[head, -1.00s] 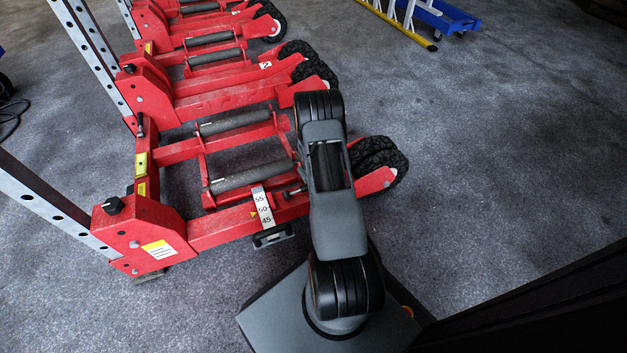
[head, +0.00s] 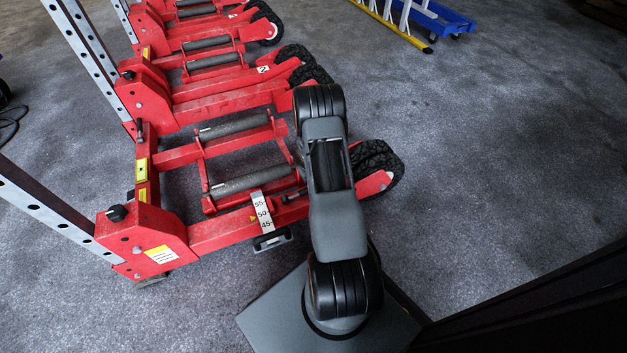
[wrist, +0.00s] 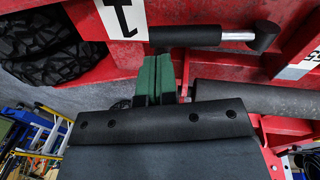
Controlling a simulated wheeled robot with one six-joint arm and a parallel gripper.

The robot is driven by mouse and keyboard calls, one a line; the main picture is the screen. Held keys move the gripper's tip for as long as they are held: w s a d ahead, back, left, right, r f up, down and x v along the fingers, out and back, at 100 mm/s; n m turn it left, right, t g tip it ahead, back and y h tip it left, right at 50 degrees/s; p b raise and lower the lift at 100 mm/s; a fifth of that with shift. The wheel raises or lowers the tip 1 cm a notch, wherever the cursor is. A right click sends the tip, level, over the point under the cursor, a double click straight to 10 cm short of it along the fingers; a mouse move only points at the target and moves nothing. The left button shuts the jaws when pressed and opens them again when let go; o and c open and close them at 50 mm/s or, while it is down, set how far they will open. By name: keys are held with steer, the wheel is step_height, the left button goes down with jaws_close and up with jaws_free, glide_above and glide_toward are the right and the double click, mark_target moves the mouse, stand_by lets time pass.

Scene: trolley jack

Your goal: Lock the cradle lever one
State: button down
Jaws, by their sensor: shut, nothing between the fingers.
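The lever with a black grip (wrist: 185,36), a bright metal rod and a dark end piece runs along a red beam in the wrist view. It lies roughly level in that picture, beside a white plate marked 1 (wrist: 122,16). My gripper (wrist: 160,58) has green fingers, closed together and empty. Their tips are right at the lower edge of the black grip; I cannot tell whether they touch it. In the head view my arm hides the fingers; a small dark part of the lever (head: 293,196) shows on the red cradle frame (head: 225,233).
Grey rollers (head: 248,181) lie across the cradle beside a 55-50-45 scale (head: 262,212). A dark handle (head: 272,240) sticks out below it. A black tyre (head: 376,163) is right of my arm. More red cradles stand behind. Open floor (head: 490,180) lies to the right.

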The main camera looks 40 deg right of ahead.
steer(key=s+d+r+p, duration=0.2)
steer(key=d+r, duration=0.3)
steer(key=d, duration=0.1)
steer(key=shift+s+d+p, duration=0.35)
stand_by(0.3)
steer(key=w+a+r+p, duration=0.1)
steer(key=a+r+p, duration=0.4)
steer(key=r, duration=0.7)
steer(key=w+a+r+t+p, duration=0.1)
steer(key=a+r+p, duration=0.4)
steer(key=r, duration=0.7)
steer(key=w+a+r+p, duration=0.1)
steer(key=a+r+p, duration=0.4)
steer(key=r, duration=0.7)
steer(key=s+a+r+p, duration=0.5)
steer(key=a+r, duration=0.1)
steer(key=r, duration=0.3)
steer(key=s+a+r+n+t+y+p, duration=0.1)
steer(key=s+a+r+p, duration=0.4)
steer(key=r, duration=0.5)
steer(key=s+a+r+n+t+y+p, duration=0.1)
steer(key=s+a+r+p, duration=0.4)
steer(key=r, duration=0.5)
steer(key=shift+a+r+p, duration=0.25)
steer(key=shift+a+p, duration=0.55)
steer(key=shift+a, duration=0.4)
